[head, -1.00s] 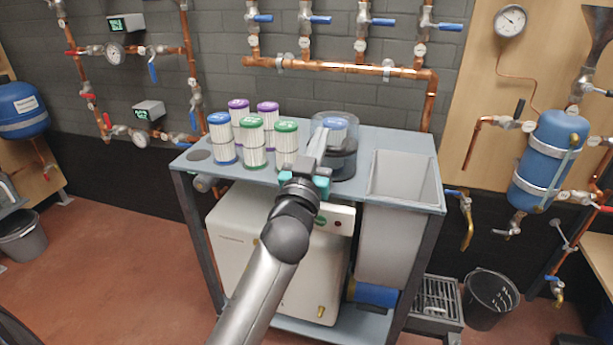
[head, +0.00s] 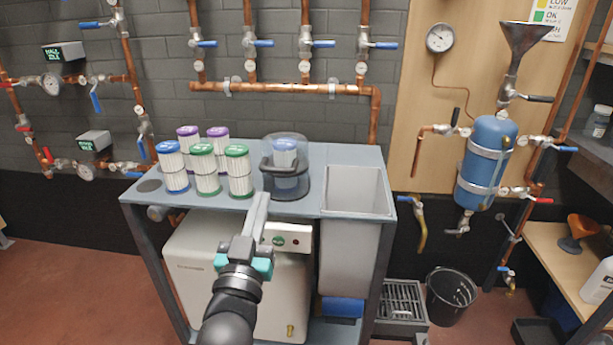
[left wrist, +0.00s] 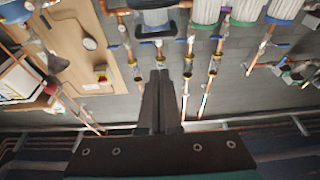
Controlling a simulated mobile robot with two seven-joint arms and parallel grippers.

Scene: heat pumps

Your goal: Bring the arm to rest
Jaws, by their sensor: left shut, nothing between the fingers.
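My left gripper (head: 257,212) shows in the head view, low in front of the grey-blue bench (head: 227,203). Its fingers are shut and empty, and they point up and away toward the bench top. They overlap the bench's front edge in the picture. In the left wrist view the closed dark fingers (left wrist: 160,95) point up the middle, with nothing held. A dark-capped clear housing (head: 285,180) with a blue-topped cartridge (head: 285,154) inside stands on the bench just beyond the fingertips. My right gripper is not in view.
Several white cartridges with coloured caps, such as a green one (head: 239,172), stand left of the housing. A grey bin (head: 355,200) is set in the bench's right side. Copper pipes (head: 290,88) and valves line the wall. A black bucket (head: 450,293) stands at lower right.

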